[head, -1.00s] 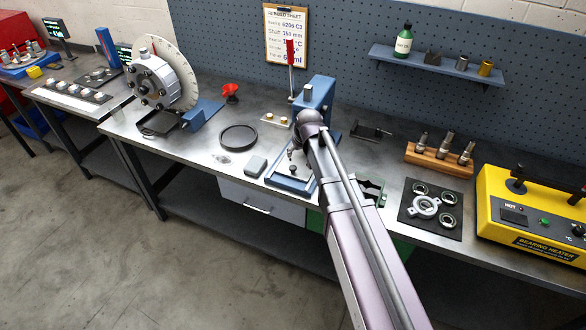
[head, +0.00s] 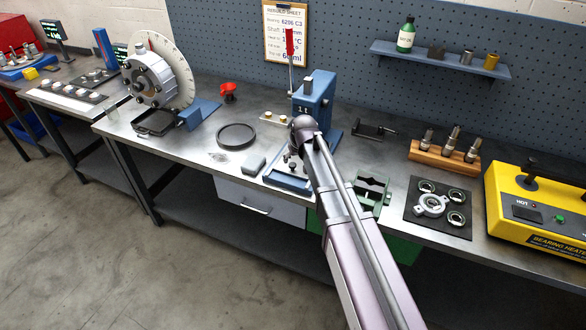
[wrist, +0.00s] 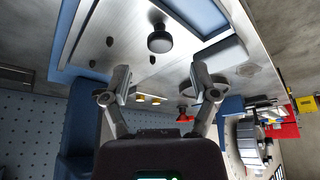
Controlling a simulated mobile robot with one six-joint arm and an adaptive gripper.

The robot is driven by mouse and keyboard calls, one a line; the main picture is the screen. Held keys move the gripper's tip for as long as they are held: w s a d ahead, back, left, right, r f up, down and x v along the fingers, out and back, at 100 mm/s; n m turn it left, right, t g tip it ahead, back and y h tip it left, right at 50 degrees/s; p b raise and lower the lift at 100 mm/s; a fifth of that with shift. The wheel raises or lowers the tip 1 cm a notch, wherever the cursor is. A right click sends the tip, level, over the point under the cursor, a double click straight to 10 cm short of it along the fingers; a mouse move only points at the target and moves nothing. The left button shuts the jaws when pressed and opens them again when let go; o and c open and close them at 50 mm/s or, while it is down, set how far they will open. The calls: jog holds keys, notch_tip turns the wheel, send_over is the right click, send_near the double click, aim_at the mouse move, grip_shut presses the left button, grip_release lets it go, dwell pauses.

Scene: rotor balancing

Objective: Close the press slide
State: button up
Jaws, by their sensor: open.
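The blue press (head: 316,98) with its red-handled lever (head: 289,42) stands on the bench, mid-picture in the head view. A pale metal slide plate (wrist: 110,42) lies in its blue base frame (head: 288,181). A dark round knob (wrist: 159,39) stands on the plate in the wrist view. My gripper (wrist: 160,83) is open and empty. Its fingertips are apart, one to each side of the knob's line and short of it in the picture, with no contact visible. In the head view my arm hides part of the press base and most of my gripper.
A grey block (head: 253,165) and a black ring (head: 236,136) lie left of the press. A green vise (head: 371,190) stands to its right, with a bearing mat (head: 437,210) beyond. The floor before the bench is clear.

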aim_at(293, 164)
jog(key=shift+b+x, duration=1.8)
jog(key=shift+x, duration=0.5)
